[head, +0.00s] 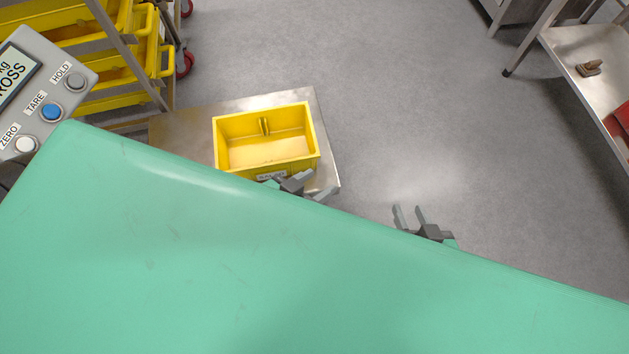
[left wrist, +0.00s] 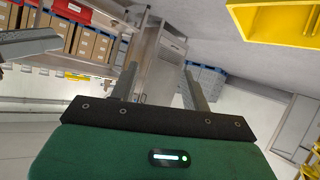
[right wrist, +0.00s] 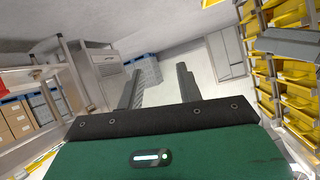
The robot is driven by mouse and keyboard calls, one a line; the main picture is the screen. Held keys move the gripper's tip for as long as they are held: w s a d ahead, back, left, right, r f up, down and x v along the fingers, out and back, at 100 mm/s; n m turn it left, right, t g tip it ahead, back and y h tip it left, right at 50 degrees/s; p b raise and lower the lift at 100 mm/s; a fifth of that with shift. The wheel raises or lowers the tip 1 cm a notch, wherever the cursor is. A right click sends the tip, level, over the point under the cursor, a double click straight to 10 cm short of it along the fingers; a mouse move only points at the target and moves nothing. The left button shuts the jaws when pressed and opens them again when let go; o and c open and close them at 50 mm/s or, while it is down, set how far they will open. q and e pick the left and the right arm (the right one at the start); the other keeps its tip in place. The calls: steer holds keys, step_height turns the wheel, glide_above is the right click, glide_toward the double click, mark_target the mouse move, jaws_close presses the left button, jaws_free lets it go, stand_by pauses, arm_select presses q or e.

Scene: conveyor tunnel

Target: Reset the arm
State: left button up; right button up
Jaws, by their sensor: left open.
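My left gripper (head: 308,186) shows in the head view past the edge of a large green surface, just in front of the yellow bin. Its two fingers are apart and empty; they also show apart in the left wrist view (left wrist: 160,80). My right gripper (head: 409,213) is further right over the bare floor. Its fingers are apart with nothing between them, also in the right wrist view (right wrist: 158,85). The green surface hides most of both arms.
A scale display (head: 48,85) is at the left, near a rack of yellow bins (head: 105,75). A metal shelf (head: 590,50) with a small brown object (head: 590,68) is at the right. The floor between is clear.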

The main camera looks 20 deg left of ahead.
stand_by(0.5)
